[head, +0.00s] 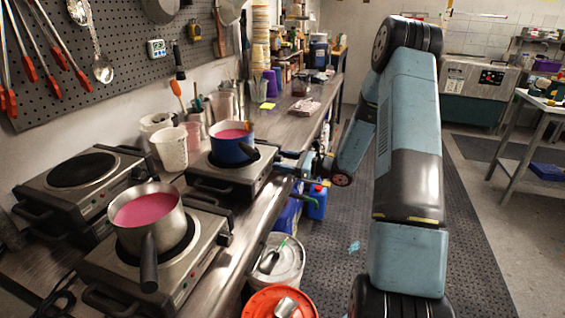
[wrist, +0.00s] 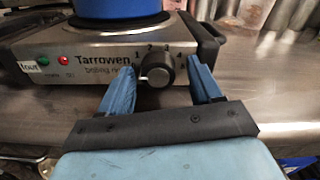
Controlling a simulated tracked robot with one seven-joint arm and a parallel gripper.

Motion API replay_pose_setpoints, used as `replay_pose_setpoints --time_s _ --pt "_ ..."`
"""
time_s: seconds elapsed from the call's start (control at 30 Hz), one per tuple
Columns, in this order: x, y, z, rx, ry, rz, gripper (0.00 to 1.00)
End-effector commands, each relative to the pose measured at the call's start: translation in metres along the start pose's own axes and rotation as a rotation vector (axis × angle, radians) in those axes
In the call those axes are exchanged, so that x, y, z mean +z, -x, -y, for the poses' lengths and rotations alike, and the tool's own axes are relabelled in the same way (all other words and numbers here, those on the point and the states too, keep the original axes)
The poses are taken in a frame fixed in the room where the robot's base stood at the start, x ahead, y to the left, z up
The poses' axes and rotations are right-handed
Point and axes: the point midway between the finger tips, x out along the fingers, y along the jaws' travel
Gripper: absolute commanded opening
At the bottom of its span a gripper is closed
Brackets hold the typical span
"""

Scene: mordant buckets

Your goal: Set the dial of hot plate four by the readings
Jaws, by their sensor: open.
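In the wrist view, a steel hot plate (wrist: 100,58) marked "Tarrowen" faces me, with a small white tag that appears to read "four" (wrist: 30,67). A red light is beside a green one. My gripper (wrist: 162,68) is open, its blue fingers on either side of the dial; contact is unclear. In the head view, this appears to be the hot plate (head: 232,180) under the blue pot (head: 232,145) of pink liquid.
A steel pot (head: 147,215) of pink liquid stands on the nearer hot plate (head: 205,240), its handle jutting forward. Another hot plate (head: 82,170) is bare. A small display unit (head: 157,48) hangs on the pegboard, unreadable. Buckets, one with an orange lid (head: 262,303), stand below the bench edge.

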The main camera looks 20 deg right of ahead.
Motion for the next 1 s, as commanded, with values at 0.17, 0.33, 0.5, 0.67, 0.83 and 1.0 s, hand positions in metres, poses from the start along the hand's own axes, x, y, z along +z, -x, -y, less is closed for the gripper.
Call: replay_pose_setpoints --time_s 0.17,0.33,0.5,0.67,0.83,1.0 --pt "0.0 -0.0001 -0.0001 0.0 0.0 0.0 0.64" --pt "0.0 -0.0001 -0.0001 0.0 0.0 0.0 0.49" --pt "0.0001 -0.0002 -0.0001 0.0 0.0 0.0 0.32" --pt "0.0002 -0.0002 0.0004 -0.001 0.001 0.0 0.17" --pt "0.0008 -0.0034 -0.0012 -0.001 0.0 0.001 0.08" --pt "0.0009 -0.0022 -0.0003 0.001 -0.02 0.002 0.08"
